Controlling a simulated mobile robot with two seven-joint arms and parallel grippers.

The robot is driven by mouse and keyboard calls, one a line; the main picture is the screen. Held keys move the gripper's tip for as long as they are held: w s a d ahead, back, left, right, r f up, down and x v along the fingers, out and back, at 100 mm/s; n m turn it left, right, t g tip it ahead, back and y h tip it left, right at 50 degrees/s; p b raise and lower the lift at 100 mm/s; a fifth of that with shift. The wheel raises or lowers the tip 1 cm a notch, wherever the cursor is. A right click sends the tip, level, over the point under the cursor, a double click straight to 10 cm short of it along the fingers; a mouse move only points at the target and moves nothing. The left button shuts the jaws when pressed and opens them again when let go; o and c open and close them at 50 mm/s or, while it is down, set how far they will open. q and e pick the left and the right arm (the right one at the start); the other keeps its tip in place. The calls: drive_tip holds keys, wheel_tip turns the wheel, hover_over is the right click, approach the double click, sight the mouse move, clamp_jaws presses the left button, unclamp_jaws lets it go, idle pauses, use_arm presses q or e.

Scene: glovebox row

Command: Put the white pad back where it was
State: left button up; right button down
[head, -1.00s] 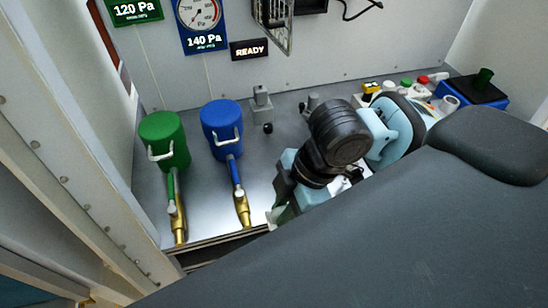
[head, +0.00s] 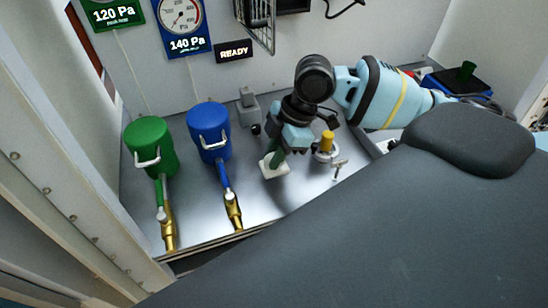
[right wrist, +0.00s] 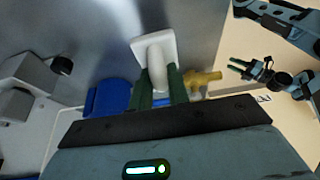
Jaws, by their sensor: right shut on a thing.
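The white pad (head: 272,169) is a flat square plate under my right gripper in the head view. My right gripper (head: 278,158) is shut on it, its green fingers reaching down to it. In the right wrist view the pad (right wrist: 142,46) shows with a pale rounded grip between the fingers (right wrist: 158,88). I cannot tell whether the pad touches the grey deck or hangs just above it. My left gripper (right wrist: 239,68) shows small at the upper right of the right wrist view; its finger gap is too small to judge.
A blue canister (head: 209,127) and a green canister (head: 149,142) with brass valves stand left of the pad. A grey fixture (head: 249,104) stands behind. A yellow-topped part (head: 327,141) and a small metal tap (head: 339,168) are at right. Bare deck (head: 290,195) lies in front.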

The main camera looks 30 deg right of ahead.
drive_tip(key=shift+w+d+f, duration=0.1)
drive_tip(key=shift+w+d, duration=0.4)
drive_tip(key=shift+w, duration=0.25)
drive_tip(key=shift+f, duration=1.7)
drive_tip(key=shift+f, duration=0.1)
drive_tip(key=c, duration=1.3)
unclamp_jaws()
drive_tip(key=shift+c, duration=0.2)
drive_tip(key=v, duration=1.2)
